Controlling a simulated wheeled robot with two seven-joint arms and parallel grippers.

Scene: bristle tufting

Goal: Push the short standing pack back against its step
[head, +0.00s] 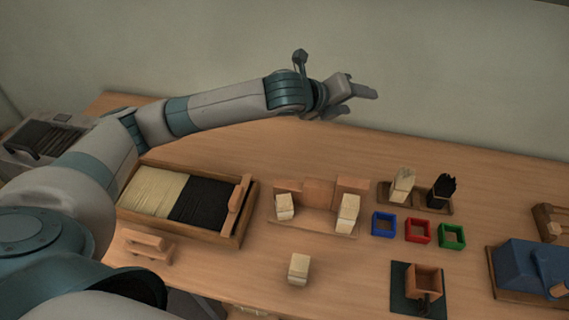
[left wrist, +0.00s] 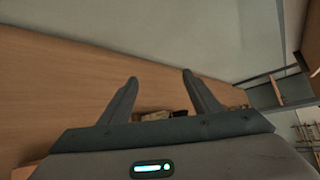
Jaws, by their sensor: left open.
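A wooden stepped stand (head: 319,193) is in the middle of the table in the head view. A short cream pack (head: 284,206) stands at its left end, in front of the left step. A taller cream pack (head: 348,213) stands at its right end. Whether either touches its step, I cannot tell. Another cream pack (head: 299,269) stands on the table in front. My left gripper (head: 362,101) is open and empty, above the back of the table, far behind the stand. Its two spread fingers show in the left wrist view (left wrist: 160,76). My right gripper is out of view.
A wooden tray (head: 240,225) with cream and black bristles lies left of the stand. Right are a holder (head: 414,201) with cream and black tufts, blue (head: 383,223), red (head: 418,230) and green (head: 452,236) frames, and a blue device (head: 524,266). The table behind the stand is clear.

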